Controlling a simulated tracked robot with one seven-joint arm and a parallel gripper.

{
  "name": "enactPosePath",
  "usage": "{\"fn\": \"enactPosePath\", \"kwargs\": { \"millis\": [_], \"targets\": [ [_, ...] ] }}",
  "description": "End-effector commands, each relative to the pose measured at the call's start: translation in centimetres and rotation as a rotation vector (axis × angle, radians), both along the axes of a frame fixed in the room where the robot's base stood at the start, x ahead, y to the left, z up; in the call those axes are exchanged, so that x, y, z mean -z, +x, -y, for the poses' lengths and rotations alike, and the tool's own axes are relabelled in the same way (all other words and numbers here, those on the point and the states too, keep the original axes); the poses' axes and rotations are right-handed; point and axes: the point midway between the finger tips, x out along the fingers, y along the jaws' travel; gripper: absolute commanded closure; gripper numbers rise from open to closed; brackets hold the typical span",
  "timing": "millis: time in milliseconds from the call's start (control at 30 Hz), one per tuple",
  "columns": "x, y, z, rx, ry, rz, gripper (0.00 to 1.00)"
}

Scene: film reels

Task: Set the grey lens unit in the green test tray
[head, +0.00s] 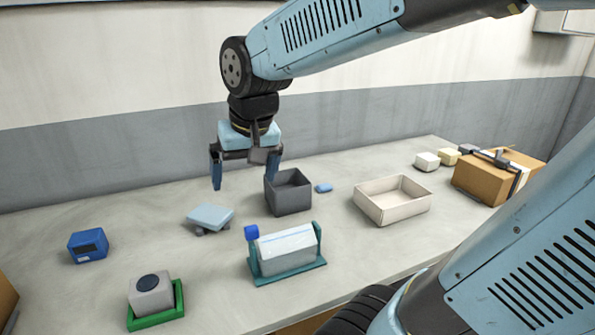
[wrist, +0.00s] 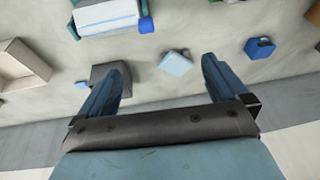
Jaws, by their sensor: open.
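The grey lens unit (head: 151,290), a grey block with a dark round lens on top, sits in the green test tray (head: 158,319) at the front left of the bench in the head view. The tray's rim shows around its base. My gripper (head: 244,185) is open and empty, raised above the back of the bench, well away from the unit. In the wrist view, my gripper (wrist: 160,75) has its fingers spread wide with nothing between them.
A light blue plate-topped item (head: 210,216), a dark grey open box (head: 289,195) and a teal stand with a white roll (head: 288,250) are mid-bench. A blue box (head: 88,245) is left. A beige tray (head: 393,203) and cardboard box (head: 490,178) are right.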

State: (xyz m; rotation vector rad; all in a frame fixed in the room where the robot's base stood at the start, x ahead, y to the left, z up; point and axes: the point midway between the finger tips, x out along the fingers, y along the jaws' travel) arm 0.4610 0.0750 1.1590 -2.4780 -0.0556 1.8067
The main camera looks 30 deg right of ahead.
Motion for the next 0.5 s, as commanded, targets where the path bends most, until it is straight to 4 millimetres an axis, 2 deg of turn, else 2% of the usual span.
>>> {"fn": "enactPosePath", "kwargs": {
  "millis": [33,100,233,333,500],
  "targets": [
    [-0.5,-0.9,1.5,0.007,-0.004,0.030,0.00],
    [-1.0,-2.2,3.2,0.005,-0.016,0.065,0.00],
    [-1.5,-4.4,5.6,0.001,-0.042,0.122,0.00],
    [-1.6,-5.7,6.9,-0.002,-0.062,0.152,0.00],
    [-1.6,-6.9,7.4,-0.006,-0.080,0.178,0.00]
  ]
}}
